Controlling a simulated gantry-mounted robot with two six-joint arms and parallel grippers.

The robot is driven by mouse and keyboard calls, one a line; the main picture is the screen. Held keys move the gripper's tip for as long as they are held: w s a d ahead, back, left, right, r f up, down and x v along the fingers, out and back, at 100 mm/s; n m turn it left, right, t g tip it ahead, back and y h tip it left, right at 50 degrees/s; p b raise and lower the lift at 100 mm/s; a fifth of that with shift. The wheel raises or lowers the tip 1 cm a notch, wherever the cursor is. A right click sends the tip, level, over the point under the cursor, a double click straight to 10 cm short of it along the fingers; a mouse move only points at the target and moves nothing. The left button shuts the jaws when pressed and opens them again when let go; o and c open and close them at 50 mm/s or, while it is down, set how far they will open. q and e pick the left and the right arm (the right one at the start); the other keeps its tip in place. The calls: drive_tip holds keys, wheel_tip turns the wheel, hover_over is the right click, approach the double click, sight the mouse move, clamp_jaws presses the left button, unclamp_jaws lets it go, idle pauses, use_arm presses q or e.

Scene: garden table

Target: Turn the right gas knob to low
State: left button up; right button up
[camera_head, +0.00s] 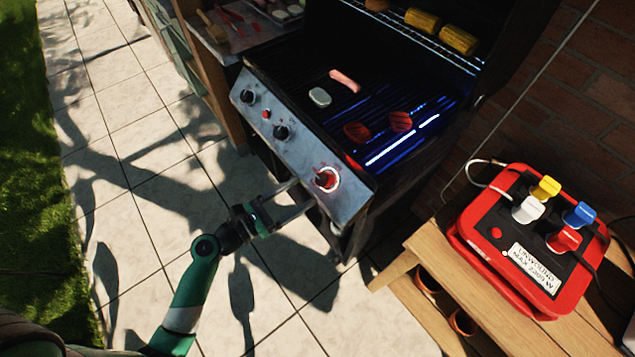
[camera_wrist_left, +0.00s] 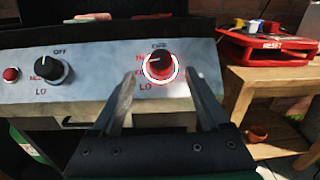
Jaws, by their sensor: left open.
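The right gas knob (camera_head: 327,179) is at the right end of the grill's sloped front panel (camera_head: 300,150), with a lit ring around it and a red cap. It also shows in the left wrist view (camera_wrist_left: 159,67), with "OFF" printed above it and "LO" below left. My left gripper (camera_head: 302,197) is open and empty, just in front of the panel. In the left wrist view its fingers (camera_wrist_left: 158,95) stand apart to either side below the knob, not closed on it. My right gripper is in neither view.
Two dark knobs (camera_head: 281,132) and a red button (camera_head: 266,114) sit further left on the panel. Food lies on the grill grate (camera_head: 385,150). A red power box (camera_head: 540,245) with colored plugs stands on a wooden bench (camera_head: 420,250) at the right.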

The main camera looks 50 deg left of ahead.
sight(319, 181)
use_arm(q)
drive_tip(key=w, duration=0.6)
drive_tip(key=shift+w+d+b, duration=0.1)
drive_tip(key=shift+d+b, duration=0.25)
clamp_jaws()
